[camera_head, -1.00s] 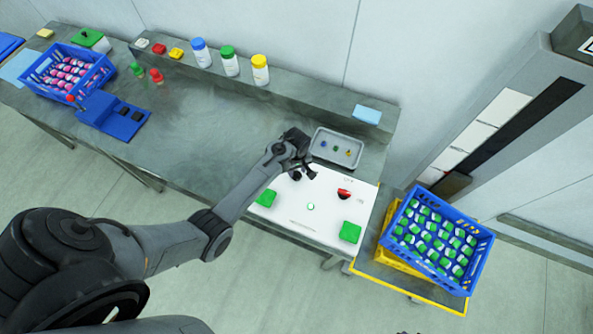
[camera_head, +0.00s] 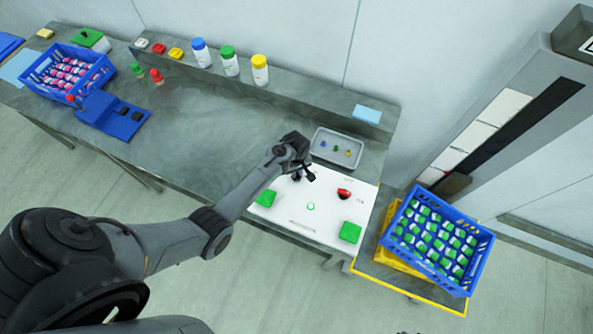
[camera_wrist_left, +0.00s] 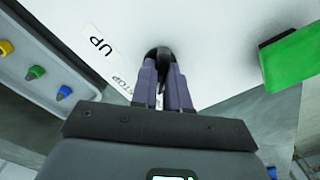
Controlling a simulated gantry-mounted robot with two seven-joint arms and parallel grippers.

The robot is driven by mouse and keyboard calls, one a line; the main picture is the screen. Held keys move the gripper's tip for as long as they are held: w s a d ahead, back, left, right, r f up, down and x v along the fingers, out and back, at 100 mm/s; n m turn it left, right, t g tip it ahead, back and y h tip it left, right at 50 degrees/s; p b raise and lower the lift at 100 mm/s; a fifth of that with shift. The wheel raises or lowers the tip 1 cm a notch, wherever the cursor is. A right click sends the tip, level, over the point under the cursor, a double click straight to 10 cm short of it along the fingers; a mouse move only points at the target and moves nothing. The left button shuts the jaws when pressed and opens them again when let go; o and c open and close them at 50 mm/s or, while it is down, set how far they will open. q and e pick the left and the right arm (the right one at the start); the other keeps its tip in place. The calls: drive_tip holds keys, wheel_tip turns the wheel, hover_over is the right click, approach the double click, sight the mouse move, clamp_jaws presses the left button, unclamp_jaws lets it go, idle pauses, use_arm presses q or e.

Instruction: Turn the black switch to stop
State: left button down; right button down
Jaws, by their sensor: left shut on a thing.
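The black switch (camera_wrist_left: 158,53) is a dark knob on the white panel (camera_head: 327,238), between the fingertips of my left gripper (camera_wrist_left: 163,68). Its ends are partly hidden by the fingers. In the head view, the black switch (camera_head: 296,178) shows only as a dark bit under my left gripper (camera_head: 304,174). The gripper is shut on the knob. In the left wrist view, a label reading UP (camera_wrist_left: 97,45) lies left of the knob.
A red switch (camera_head: 344,193), a green-ringed round button (camera_head: 311,206) and two green blocks (camera_head: 266,197) (camera_head: 350,232) are on the panel. A grey tray (camera_head: 318,156) with small colored pieces stands behind it. A blue crate (camera_head: 462,289) of bottles stands at the right.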

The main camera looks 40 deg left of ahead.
use_arm(q)
drive_tip(key=shift+r+m+p, duration=0.15)
drive_tip(key=shift+m+p, duration=0.55)
drive_tip(key=shift+m, duration=0.1)
drive_tip(key=shift+m+p, duration=0.7)
drive_tip(key=shift+m, duration=0.4)
drive_tip(key=shift+m+p, duration=0.55)
drive_tip(key=shift+m, duration=0.65)
drive_tip(key=shift+m+p, duration=0.35)
drive_tip(key=shift+m, duration=0.95)
drive_tip(key=c, duration=1.1)
unclamp_jaws()
